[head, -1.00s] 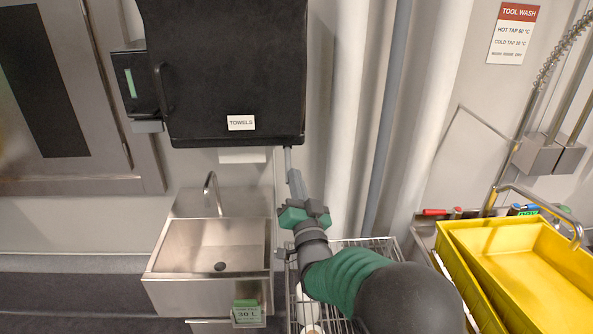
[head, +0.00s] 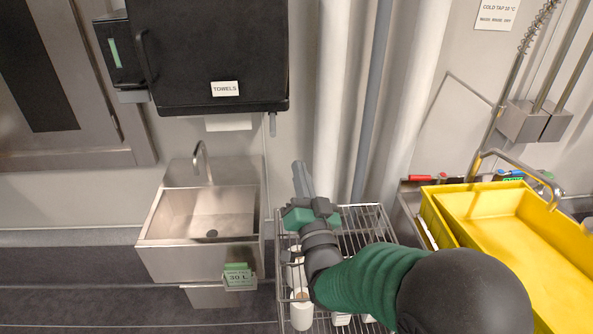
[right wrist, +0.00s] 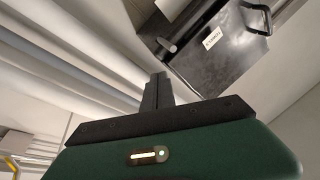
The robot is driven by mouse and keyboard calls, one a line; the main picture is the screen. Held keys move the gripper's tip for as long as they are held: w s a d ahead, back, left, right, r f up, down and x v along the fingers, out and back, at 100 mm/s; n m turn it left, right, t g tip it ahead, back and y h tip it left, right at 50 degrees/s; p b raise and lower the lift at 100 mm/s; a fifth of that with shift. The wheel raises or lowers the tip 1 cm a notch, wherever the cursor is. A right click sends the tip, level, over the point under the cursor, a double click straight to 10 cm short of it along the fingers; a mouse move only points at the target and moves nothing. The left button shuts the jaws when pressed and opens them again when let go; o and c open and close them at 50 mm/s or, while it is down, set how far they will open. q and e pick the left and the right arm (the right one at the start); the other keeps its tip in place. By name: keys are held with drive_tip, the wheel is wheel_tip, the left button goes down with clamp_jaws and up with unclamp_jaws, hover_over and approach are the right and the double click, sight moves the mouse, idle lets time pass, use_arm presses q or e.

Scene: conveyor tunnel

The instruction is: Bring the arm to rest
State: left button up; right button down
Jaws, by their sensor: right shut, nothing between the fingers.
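My right arm, green and black, comes in from the lower right of the head view. Its gripper (head: 302,180) is shut and empty, pointing up and away above the wire rack (head: 350,222). In the right wrist view the closed grey fingers (right wrist: 157,92) point up, with nothing between them. The black towel dispenser (head: 205,55) is on the wall up and left of the gripper, apart from it in the head view. It also shows in the right wrist view (right wrist: 232,62). My left gripper is not in view.
A steel sink (head: 205,225) with a tap (head: 201,160) is left of the gripper. White items (head: 301,312) stand in the rack under the arm. Yellow bins (head: 520,235) sit at the right. Pipes (head: 373,100) run up the wall behind. Open floor (head: 70,285) lies at the lower left.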

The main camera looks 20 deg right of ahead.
wheel_tip(320, 180, down, 9)
drive_tip(key=s+a+n+g+y+p, duration=0.2)
drive_tip(key=n+g+p, duration=0.1)
drive_tip(key=g+p, duration=0.4)
drive_tip(key=s+f+n+g+p, duration=0.1)
drive_tip(key=s+f+g, duration=0.1)
drive_tip(key=s+g, duration=0.2)
drive_tip(key=s+f+n+g+p, duration=0.1)
drive_tip(key=s+f+n+g, duration=0.1)
drive_tip(key=s, duration=0.7)
drive_tip(key=s+f+n+g+y+p, duration=0.1)
drive_tip(key=s+f+g, duration=0.3)
drive_tip(key=s+g, duration=0.1)
drive_tip(key=shift+s+d+f+n+g+p, duration=0.15)
drive_tip(key=shift+s+d+n+g+p, duration=0.2)
drive_tip(key=shift+s, duration=0.55)
drive_tip(key=shift+d, duration=0.1)
idle(1.2)
